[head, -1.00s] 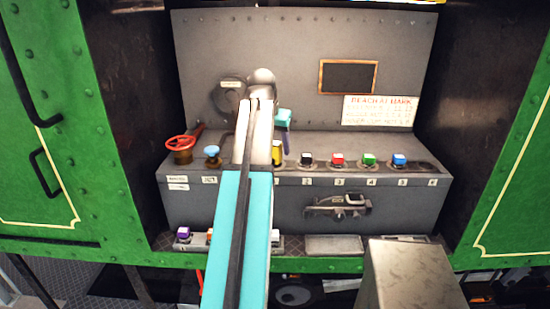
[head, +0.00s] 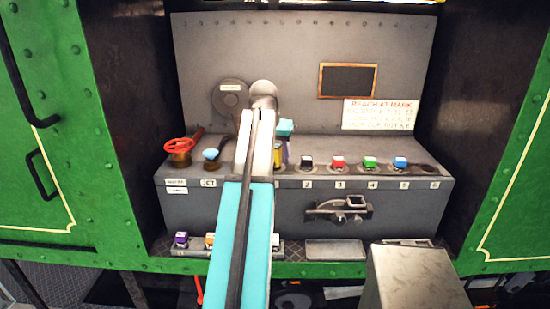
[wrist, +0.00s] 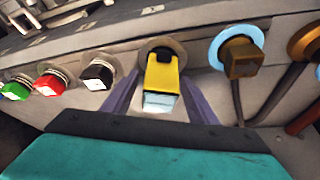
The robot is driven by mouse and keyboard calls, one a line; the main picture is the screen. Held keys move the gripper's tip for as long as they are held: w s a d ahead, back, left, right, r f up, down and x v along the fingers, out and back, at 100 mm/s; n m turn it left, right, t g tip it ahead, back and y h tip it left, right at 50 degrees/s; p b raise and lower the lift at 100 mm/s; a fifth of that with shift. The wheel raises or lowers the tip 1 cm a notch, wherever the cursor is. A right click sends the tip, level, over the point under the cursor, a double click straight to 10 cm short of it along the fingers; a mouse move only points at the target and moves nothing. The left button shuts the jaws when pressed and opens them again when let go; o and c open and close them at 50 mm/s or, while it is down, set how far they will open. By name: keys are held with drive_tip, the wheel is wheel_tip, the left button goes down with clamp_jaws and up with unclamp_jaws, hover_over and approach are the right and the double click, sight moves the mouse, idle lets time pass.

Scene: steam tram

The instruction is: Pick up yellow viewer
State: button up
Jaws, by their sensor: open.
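The yellow viewer (wrist: 161,76) stands in a round socket at the front of the grey console. In the wrist view it has a yellow body, a dark top and a pale glassy end facing me. In the head view only a yellow sliver (head: 278,157) shows beside my arm, which hides the rest. My gripper (wrist: 160,98) is open, with one purple finger on each side of the viewer. Gaps show between the fingers and the viewer. In the head view my gripper (head: 285,146) is partly hidden by my arm.
Black (head: 306,161), red (head: 338,161), green (head: 369,161) and blue (head: 400,162) capped pieces stand to the right in numbered sockets. A blue knob (head: 211,154) and red handwheel (head: 182,146) are at left. A sign (head: 380,114) and dark board (head: 347,80) hang behind.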

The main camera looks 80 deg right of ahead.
clamp_jaws()
drive_tip(key=shift+r, duration=0.15)
drive_tip(key=shift+r+p, duration=1.5)
drive_tip(key=shift+r, duration=0.25)
drive_tip(key=shift+w+a+f, duration=0.1)
drive_tip(key=shift+a, duration=0.2)
drive_tip(key=w+a+p, duration=0.2)
drive_tip(key=a+p, duration=0.1)
drive_tip(key=a, duration=0.4)
drive_tip(key=w+a+r+p, duration=0.1)
drive_tip(key=w+a+p, duration=0.2)
drive_tip(key=a, duration=0.4)
drive_tip(key=shift+w+a+r, duration=0.15)
drive_tip(key=shift+w+r, duration=0.05)
